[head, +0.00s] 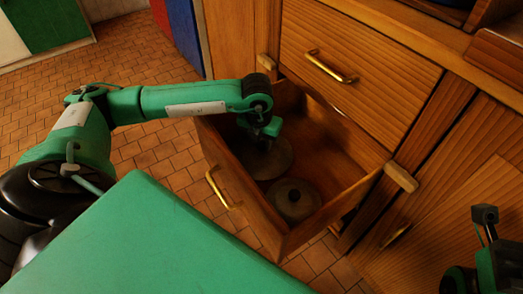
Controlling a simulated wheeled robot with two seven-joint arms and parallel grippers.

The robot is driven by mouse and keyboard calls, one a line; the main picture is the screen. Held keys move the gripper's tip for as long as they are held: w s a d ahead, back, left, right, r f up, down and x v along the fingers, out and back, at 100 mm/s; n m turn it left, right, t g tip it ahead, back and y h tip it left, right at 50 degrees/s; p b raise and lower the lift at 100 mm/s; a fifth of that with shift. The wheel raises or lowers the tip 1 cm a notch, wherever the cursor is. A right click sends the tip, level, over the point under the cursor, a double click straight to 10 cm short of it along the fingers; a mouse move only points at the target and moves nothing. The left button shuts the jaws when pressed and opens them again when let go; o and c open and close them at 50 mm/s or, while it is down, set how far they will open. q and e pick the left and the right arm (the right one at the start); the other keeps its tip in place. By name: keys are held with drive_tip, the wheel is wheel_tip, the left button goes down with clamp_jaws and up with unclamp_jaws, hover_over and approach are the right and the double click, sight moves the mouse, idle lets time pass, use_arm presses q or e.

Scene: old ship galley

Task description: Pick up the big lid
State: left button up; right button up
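Two round, dark grey lids lie in the open wooden drawer (318,219). The big lid (279,163) is toward the back left of the drawer, and its middle is partly hidden by my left gripper. The smaller lid (293,203) lies nearer the drawer front with its knob showing. My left gripper (263,140) reaches down into the drawer, right over the middle of the big lid. Its fingertips are too dark and small to tell whether they touch or hold the knob. My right gripper (485,222) is at the lower right, away from the drawer, its finger state unclear.
The drawer walls stand close around the lids. A closed drawer with a brass handle (330,68) is above, and a cabinet door (440,230) is to the right. Tiled floor (170,160) lies free to the left.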

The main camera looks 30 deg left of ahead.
use_arm(q)
clamp_jaws()
drive_tip(key=shift+r, duration=0.15)
